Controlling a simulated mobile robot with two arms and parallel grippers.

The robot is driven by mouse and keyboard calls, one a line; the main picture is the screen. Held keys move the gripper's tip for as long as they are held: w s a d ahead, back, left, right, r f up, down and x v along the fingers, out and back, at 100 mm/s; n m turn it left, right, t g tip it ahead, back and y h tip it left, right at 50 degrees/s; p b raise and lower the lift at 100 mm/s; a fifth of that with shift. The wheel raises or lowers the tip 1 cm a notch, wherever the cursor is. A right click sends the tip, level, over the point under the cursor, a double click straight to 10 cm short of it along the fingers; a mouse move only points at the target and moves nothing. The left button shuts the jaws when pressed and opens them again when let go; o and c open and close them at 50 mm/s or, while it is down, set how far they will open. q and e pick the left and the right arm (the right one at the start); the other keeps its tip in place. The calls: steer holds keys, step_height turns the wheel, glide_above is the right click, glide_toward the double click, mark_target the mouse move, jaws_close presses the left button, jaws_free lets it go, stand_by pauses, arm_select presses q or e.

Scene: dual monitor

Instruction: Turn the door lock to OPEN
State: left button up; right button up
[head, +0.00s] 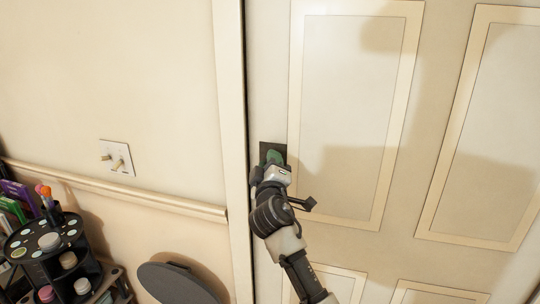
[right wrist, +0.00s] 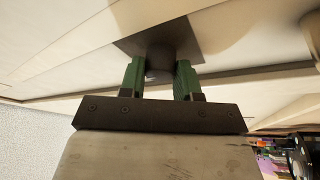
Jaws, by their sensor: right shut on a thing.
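The door lock is a dark square plate (head: 268,148) with a dark knob on the left side of the pale door, mostly covered by my gripper in the head view. In the right wrist view the lock plate (right wrist: 190,36) and its round knob (right wrist: 160,62) show clearly. My right gripper (head: 273,158) is at the lock, its green fingers on either side of the knob, shut on it. The fingers also show in the right wrist view (right wrist: 160,76). The knob's turn angle and any OPEN marking cannot be read. My left gripper is not in view.
The panelled door (head: 350,110) looks closed beside its frame (head: 232,130). A light switch plate (head: 117,158) is on the left wall. At lower left are a dark organiser (head: 48,245) with small containers and a round dark seat (head: 178,285).

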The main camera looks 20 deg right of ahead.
steer(key=shift+r, duration=0.15)
stand_by(0.3)
steer(key=o, duration=0.9)
steer(key=b+v, duration=0.2)
steer(key=v, duration=0.8)
steer(key=shift+s, duration=0.35)
steer(key=shift+f, duration=0.25)
